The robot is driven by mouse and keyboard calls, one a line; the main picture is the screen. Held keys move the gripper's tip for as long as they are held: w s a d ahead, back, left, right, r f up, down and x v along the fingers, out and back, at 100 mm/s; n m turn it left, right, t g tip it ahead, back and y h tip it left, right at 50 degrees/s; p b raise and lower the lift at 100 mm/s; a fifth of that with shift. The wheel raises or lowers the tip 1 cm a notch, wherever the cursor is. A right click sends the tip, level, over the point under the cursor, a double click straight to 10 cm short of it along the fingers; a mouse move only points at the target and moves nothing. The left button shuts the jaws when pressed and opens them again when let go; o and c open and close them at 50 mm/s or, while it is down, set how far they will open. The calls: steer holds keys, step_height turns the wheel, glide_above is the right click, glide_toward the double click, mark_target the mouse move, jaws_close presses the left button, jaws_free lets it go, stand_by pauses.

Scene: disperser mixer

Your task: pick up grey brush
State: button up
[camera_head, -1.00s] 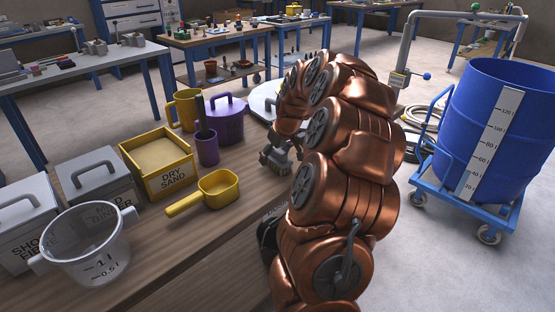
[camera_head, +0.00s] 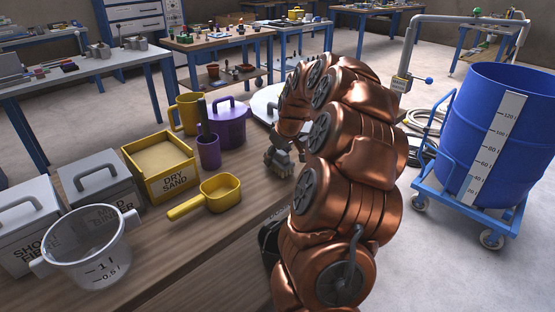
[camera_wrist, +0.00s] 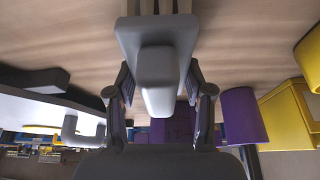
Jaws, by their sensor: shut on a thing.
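The grey brush (camera_wrist: 160,60) is in the wrist view's upper middle, with a broad grey head, a paler stubby handle towards me and beige bristles at the top edge. My gripper (camera_wrist: 160,88) is shut on it, one dark finger on each side of the handle. In the head view my gripper (camera_head: 280,160) is low over the wooden bench, right of the purple cup. The brush is hard to make out there, partly hidden by my arm. I cannot tell whether its bristles touch the bench.
The purple cup (camera_head: 208,152), purple lidded pot (camera_head: 231,128), yellow jug (camera_head: 186,111), yellow sand box (camera_head: 158,168) and yellow scoop (camera_head: 220,191) stand left of my gripper. A clear measuring jug (camera_head: 88,247) is at front left. A blue barrel (camera_head: 510,130) on a trolley is right.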

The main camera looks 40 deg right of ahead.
step_height(320, 180, up, 2)
steer(key=shift+r, duration=0.45)
steer(key=s+a+r+b, duration=0.1)
steer(key=s+a, duration=0.8)
steer(key=s, duration=0.4)
steer(key=shift+a+r, duration=0.15)
steer(key=shift+a, duration=0.1)
steer(key=o, duration=0.6)
steer(key=shift+c, duration=0.2)
steer(key=c, duration=0.4)
steer(key=shift+o, duration=0.2)
